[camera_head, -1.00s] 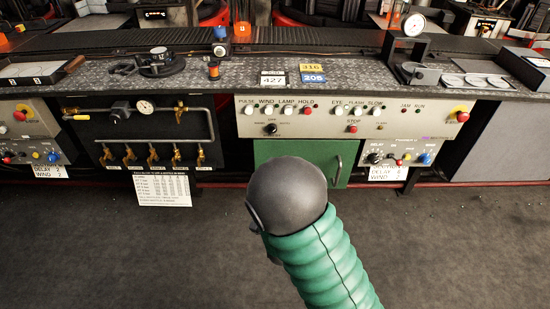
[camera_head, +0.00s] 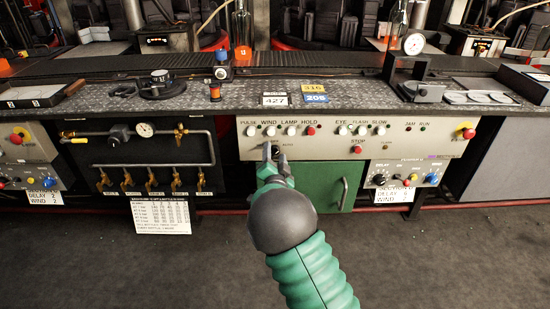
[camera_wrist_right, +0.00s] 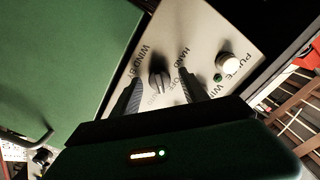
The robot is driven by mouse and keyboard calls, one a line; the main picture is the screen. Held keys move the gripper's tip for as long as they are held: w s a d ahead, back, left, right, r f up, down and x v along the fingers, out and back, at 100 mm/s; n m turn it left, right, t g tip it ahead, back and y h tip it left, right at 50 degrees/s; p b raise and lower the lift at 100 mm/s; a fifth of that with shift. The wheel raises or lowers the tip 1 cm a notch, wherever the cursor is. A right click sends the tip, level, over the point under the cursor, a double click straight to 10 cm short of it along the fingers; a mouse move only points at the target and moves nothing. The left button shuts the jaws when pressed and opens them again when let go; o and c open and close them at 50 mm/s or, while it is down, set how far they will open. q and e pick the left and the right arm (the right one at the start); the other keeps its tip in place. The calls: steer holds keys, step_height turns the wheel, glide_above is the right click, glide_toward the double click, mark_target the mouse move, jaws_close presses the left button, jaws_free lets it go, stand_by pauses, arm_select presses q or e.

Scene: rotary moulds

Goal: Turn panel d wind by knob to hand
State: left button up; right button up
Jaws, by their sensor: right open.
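The cream control panel (camera_head: 325,137) sits on the front of the machine bench. Its small black knob (camera_wrist_right: 157,82) shows in the right wrist view, next to "WIND BY" and "HAND" lettering. I cannot tell which label the knob points to. My right gripper (camera_head: 272,156) is open at the panel face, below the row of white buttons. In the right wrist view its two dark fingers stand on either side of the knob, and I see no clear contact. In the head view the gripper partly hides the knob. My left gripper is not in view.
A green door (camera_head: 325,187) with a handle is below the panel. A red stop button (camera_head: 357,149) and a red-yellow emergency button (camera_head: 466,131) are to the right. Brass valves and pipes (camera_head: 150,180) are at left. The floor in front is clear.

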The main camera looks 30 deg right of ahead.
steer(key=shift+d, duration=0.15)
jaws_close()
steer(key=shift+n, duration=0.3)
steer(key=n+p, duration=0.2)
steer(key=n, duration=0.2)
steer(key=shift+p, duration=0.3)
steer(key=n+p, duration=0.2)
steer(key=n, duration=0.2)
steer(key=shift+n, duration=0.4)
steer(key=n+p, duration=0.1)
steer(key=n, duration=0.1)
steer(key=n+p, duration=0.1)
steer(key=n, duration=0.1)
steer(key=shift+a+n, duration=0.2)
steer(key=shift+n, duration=0.1)
steer(key=shift+f+n+p, duration=0.2)
steer(key=shift+n+p, duration=0.6)
steer(key=shift+n, duration=1.1)
